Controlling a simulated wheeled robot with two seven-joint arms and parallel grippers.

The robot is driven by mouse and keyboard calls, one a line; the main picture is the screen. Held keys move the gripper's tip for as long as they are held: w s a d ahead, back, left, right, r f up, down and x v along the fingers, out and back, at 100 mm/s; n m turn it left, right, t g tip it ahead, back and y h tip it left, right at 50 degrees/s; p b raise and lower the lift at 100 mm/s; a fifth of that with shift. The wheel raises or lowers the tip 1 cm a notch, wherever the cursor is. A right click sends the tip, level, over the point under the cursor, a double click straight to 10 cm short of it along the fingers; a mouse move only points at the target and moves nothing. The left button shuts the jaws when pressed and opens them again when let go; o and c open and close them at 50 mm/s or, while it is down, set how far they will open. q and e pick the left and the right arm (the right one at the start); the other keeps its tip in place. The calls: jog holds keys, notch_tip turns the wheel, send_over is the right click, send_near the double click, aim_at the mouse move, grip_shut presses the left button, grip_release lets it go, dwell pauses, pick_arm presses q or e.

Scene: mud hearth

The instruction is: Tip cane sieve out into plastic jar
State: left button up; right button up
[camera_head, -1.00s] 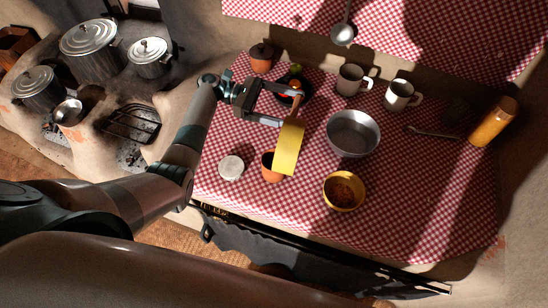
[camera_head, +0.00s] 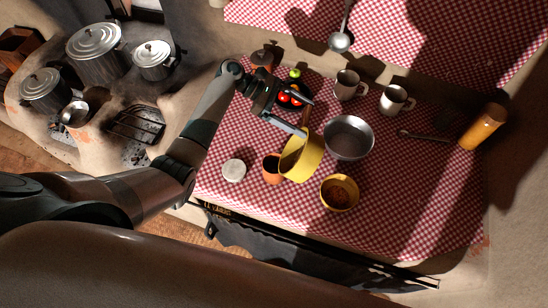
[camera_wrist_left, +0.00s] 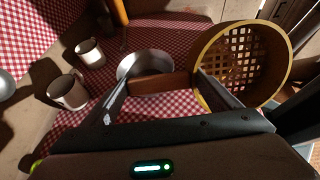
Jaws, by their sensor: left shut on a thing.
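The cane sieve (camera_head: 301,160) is a yellow ring-shaped vessel, held tilted above the table. In the left wrist view the sieve (camera_wrist_left: 243,60) shows its lattice base, with nothing visible lying on it. My left gripper (camera_head: 308,118) is shut on a brown piece, seemingly the sieve's handle, between its fingers. An open orange-brown pot (camera_head: 270,168), probably the plastic jar, stands just left of the sieve, partly overlapped by it in the head view. Its inside is dark, so its contents cannot be told. My right gripper is not in view.
A pale round lid (camera_head: 233,170) lies left of the pot. A yellow bowl (camera_head: 340,205) with brown contents and a metal bowl (camera_head: 349,137) stand close to the right. Two mugs, a dark dish with red items (camera_head: 290,97) and an orange cylinder (camera_head: 483,127) stand farther off.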

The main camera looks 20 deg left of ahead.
pick_arm(q)
jog(key=shift+d+f+y, duration=0.2)
jog(key=shift+d+y, duration=0.35)
jog(key=shift+y, duration=0.25)
jog(key=shift+w+d+r+y, duration=0.1)
jog(key=shift+d+r+y, duration=0.35)
jog(key=shift+y, duration=0.35)
jog(key=d+f+y, duration=0.5)
jog(key=d+y, duration=0.4)
jog(key=shift+w+d+f, duration=0.15)
jog(key=shift+d+f, duration=0.05)
jog(key=shift+d, duration=0.05)
jog(key=shift+w, duration=0.1)
dwell(1.4)
